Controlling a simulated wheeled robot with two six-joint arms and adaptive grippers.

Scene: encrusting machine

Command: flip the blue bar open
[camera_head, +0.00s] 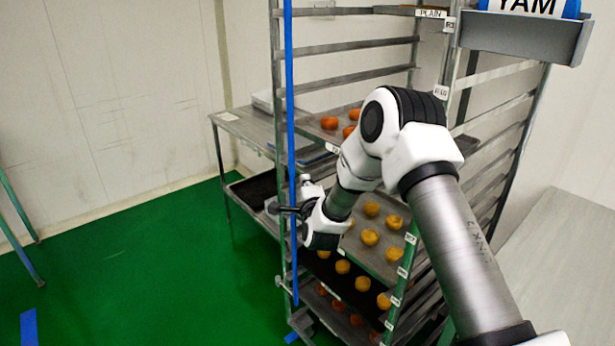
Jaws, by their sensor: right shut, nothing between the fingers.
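The blue bar (290,120) stands upright along the front left post of a metal tray rack (408,265). It runs from the top of the picture down to the rack's lower shelves. My right arm reaches in from the lower right across the front of the rack. My right gripper (279,209) is at about mid-height of the bar, with its dark fingers shut and empty. The fingers reach the bar and lie across it; whether they touch it I cannot tell. My left gripper is not in view.
The rack's trays hold several yellow buns (369,237) and orange-red ones (329,123). A metal table (238,121) stands behind the rack on the left. A grey holder (525,38) with a YAM sign is at the top right. Green floor (130,265) is clear on the left.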

